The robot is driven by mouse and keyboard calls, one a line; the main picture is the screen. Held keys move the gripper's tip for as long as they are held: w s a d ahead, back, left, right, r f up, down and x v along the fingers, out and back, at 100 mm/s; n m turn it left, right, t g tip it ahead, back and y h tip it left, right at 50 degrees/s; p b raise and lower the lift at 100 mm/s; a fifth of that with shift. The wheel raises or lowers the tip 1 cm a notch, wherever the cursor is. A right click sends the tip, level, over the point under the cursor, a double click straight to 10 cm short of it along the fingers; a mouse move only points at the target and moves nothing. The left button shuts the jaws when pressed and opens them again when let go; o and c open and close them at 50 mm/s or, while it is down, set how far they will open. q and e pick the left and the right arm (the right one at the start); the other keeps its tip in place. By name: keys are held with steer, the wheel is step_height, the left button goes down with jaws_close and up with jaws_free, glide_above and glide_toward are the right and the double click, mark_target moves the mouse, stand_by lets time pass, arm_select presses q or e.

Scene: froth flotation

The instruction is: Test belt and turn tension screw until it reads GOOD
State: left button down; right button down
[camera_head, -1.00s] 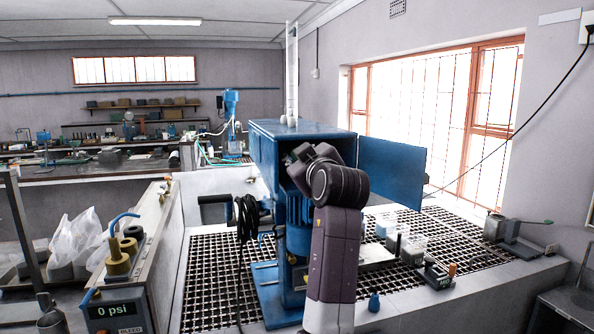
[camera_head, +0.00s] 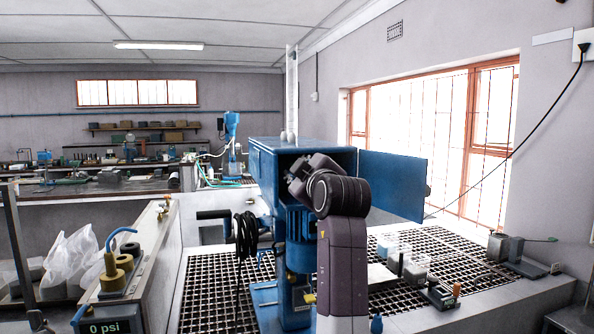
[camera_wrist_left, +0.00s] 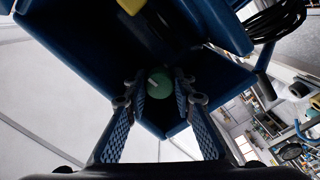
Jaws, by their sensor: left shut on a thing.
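The blue machine housing (camera_head: 268,160) stands on the grating with its blue door (camera_head: 392,185) swung open to the right. My left arm reaches up into the housing's open front, and its gripper is hidden there in the head view. In the left wrist view my left gripper (camera_wrist_left: 160,90) has its two fingers on either side of a round green knob (camera_wrist_left: 159,82) with a pale mark, inside the dark blue housing, and is shut on it. A belt and a tension reading cannot be made out. My right gripper is out of view.
A black cable coil (camera_head: 246,240) hangs left of the housing. A gauge reading "0 psi" (camera_head: 103,327) is at lower left. Small containers (camera_head: 415,268) and a black device (camera_head: 437,294) stand on the grating at right. Bare grating (camera_head: 207,290) shows at left.

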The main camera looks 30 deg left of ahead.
arm_select(q)
steer(key=c, duration=1.9)
jaws_free()
steer(key=v, duration=0.7)
steer(key=shift+s+d, duration=0.15)
steer(key=shift+s, duration=0.05)
